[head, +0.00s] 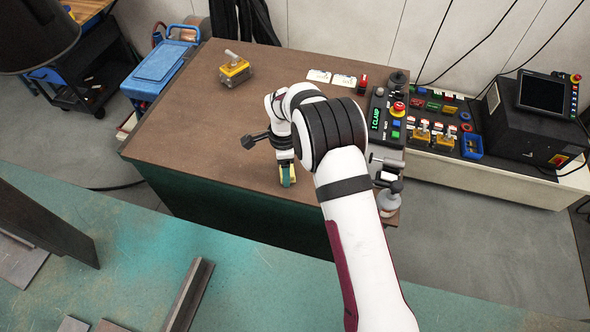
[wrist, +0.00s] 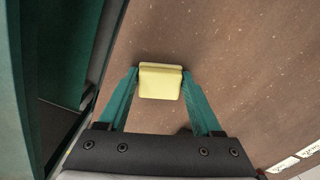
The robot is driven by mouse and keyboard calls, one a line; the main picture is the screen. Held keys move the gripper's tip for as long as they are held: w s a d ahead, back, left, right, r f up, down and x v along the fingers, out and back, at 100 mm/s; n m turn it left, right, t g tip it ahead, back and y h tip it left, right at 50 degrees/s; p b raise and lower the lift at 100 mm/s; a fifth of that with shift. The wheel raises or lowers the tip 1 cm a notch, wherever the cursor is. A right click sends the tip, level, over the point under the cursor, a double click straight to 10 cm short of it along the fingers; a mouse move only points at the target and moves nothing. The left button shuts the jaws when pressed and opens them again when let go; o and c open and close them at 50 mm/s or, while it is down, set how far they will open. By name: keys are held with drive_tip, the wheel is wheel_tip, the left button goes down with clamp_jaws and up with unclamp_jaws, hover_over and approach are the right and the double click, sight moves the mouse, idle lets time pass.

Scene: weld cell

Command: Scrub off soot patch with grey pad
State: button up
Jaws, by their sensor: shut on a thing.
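My gripper (wrist: 160,88) points down over the brown tabletop (head: 190,140), near its front edge. Its green fingers are shut on a pale yellow block (wrist: 160,82), one finger on each side. In the head view only a small bit of the block shows between the fingers (head: 288,176). No grey face of a pad shows; the underside of the block is hidden. I cannot tell whether the block touches the tabletop. I cannot make out a soot patch in either view; my arm and gripper cover part of the top.
A yellow and grey device with a lever (head: 235,70) stands at the back left of the tabletop. White cards (head: 331,78) lie at the back. The left part of the top is clear.

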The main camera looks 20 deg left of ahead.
sight(276, 170)
drive_tip(key=shift+a, duration=1.5)
drive_tip(key=shift+w, duration=0.45)
drive_tip(key=shift+w+d, duration=0.1)
drive_tip(key=shift+d, duration=4.85)
drive_tip(key=shift+a, duration=5)
wheel_tip(276, 170, up, 8)
drive_tip(key=shift+r, duration=0.15)
drive_tip(key=shift+d, duration=0.1)
